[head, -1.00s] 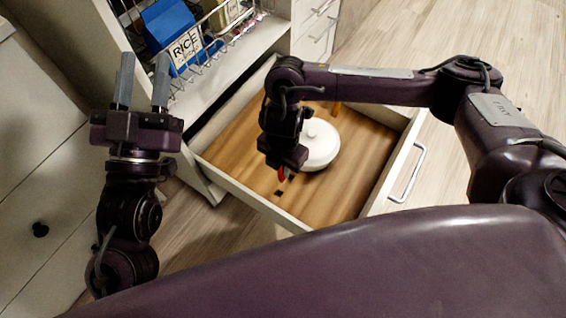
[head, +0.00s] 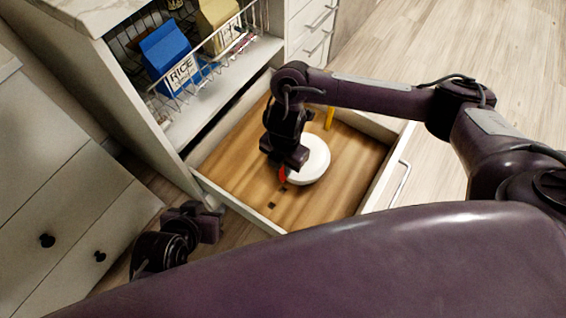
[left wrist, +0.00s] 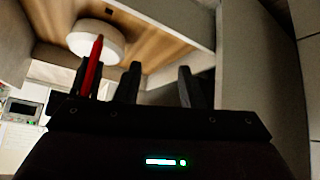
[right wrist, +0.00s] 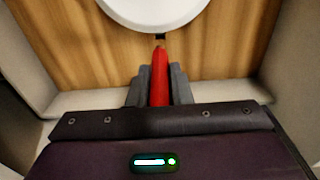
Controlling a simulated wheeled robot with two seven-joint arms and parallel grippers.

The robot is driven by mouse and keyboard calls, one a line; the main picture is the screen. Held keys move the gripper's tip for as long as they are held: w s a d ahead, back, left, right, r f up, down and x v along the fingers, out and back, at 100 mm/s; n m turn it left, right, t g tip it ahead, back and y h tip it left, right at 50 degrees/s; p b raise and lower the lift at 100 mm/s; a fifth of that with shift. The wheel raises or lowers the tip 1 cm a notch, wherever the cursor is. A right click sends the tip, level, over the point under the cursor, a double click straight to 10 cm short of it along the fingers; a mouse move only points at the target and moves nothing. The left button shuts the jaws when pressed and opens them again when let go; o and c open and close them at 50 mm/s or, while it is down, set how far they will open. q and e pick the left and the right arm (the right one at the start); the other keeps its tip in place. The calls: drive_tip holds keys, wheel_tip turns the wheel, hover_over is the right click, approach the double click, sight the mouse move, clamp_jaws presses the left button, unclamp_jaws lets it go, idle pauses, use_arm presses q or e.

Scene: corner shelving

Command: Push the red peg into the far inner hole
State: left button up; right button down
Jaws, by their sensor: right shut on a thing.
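The red peg (head: 282,174) is held upright or nearly so over the wooden drawer floor. My right gripper (head: 284,166) is shut on it; in the right wrist view the red peg (right wrist: 160,75) sits between the two fingers. A dark hole (right wrist: 160,37) shows just beyond its tip, beside the white round pot. Whether the tip touches the floor is unclear. Another dark hole (head: 272,205) lies nearer the drawer's front. My left gripper (left wrist: 158,85) has its fingers apart with nothing between them; in the head view it hangs low by the drawer's left corner.
The white round pot (head: 308,165) stands in the open drawer beside the peg. The drawer walls (head: 240,208) rise around the floor. A wire basket with a blue rice box (head: 166,50) is above, left. Open floor lies right.

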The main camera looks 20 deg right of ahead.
sight(283, 176)
use_arm(q)
drive_tip(key=shift+s, duration=0.15)
